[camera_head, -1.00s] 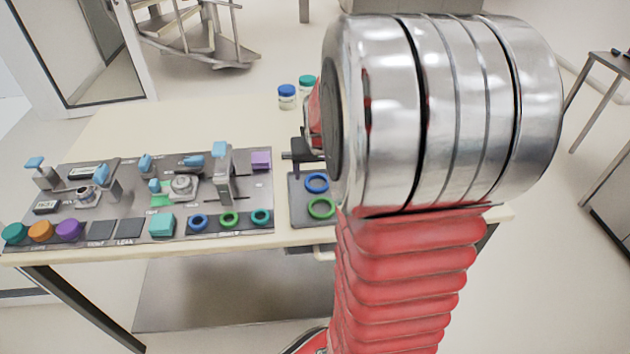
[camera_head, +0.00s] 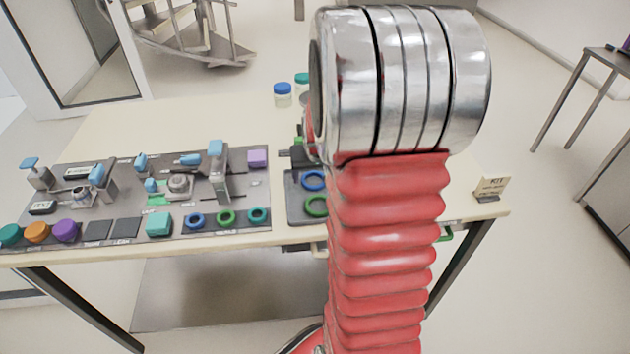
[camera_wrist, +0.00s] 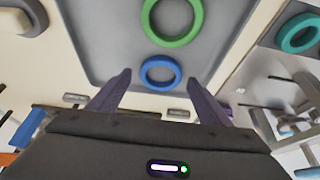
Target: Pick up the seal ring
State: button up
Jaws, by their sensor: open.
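Several seal rings are in view and the pictures do not show which one is meant. A blue ring (camera_wrist: 160,88) lies flat on a grey tray (camera_wrist: 110,50) in the wrist view, with a larger green ring (camera_wrist: 172,41) beyond it. My gripper (camera_wrist: 158,77) is open and empty. Its two dark fingers point toward the blue ring, one on each side in the picture; the height gap is hard to judge. In the head view the blue ring (camera_head: 304,181) and green ring (camera_head: 307,207) show left of my arm, which hides most of my gripper.
The grey board (camera_head: 110,205) left of the tray holds a blue ring (camera_head: 188,221), a green ring (camera_head: 219,218), a teal ring (camera_head: 251,216), blocks and fixtures. Two lidded jars (camera_head: 283,97) stand behind. A KIT sign (camera_head: 490,187) stands at the table's right.

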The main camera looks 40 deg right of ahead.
jog(key=shift+x, duration=0.75)
jog(key=c, duration=1)
jog(key=shift+r, duration=0.1)
notch_tip(320, 180, up, 10)
jog(key=shift+s, duration=0.1)
dwell(0.7)
